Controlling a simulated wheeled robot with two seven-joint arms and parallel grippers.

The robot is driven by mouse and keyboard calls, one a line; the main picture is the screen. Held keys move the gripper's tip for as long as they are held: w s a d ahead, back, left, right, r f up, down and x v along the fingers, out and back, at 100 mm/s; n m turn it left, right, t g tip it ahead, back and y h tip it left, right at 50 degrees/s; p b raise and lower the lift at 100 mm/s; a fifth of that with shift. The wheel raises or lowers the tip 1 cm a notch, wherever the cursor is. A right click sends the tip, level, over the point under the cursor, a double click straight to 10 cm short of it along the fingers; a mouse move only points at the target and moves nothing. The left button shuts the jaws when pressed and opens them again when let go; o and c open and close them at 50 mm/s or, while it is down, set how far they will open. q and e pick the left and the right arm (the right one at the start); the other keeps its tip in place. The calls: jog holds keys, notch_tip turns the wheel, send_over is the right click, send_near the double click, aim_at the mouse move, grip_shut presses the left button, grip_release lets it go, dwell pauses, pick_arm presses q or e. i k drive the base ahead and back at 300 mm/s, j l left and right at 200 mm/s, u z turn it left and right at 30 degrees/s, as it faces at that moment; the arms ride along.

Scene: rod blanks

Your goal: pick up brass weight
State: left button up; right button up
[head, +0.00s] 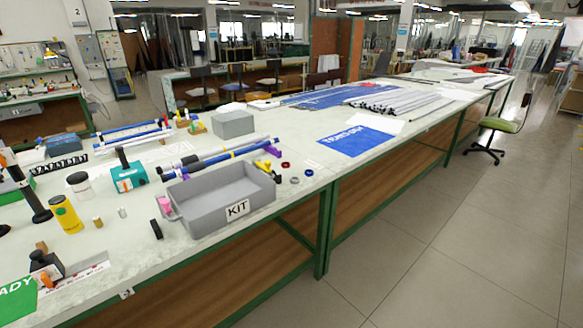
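A small brass-coloured cylinder (97,222), which looks like the brass weight, stands upright on the pale bench top at the left. It is just right of a larger yellow can (65,214). A small silver cylinder (122,212) stands a little to its right, apart from it. Nothing covers the brass weight. Neither of my grippers can be made out in the head view.
A green mat (18,300) is front left. Bare bench lies in front of the weight.

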aim_at(97, 221)
jog(key=k+j+u, duration=0.1)
jog(key=u, duration=1.3)
jog(key=j+z, duration=0.25)
jog(key=k+j+z, duration=0.15)
jog(key=j+z, duration=0.15)
jog(key=j, duration=0.15)
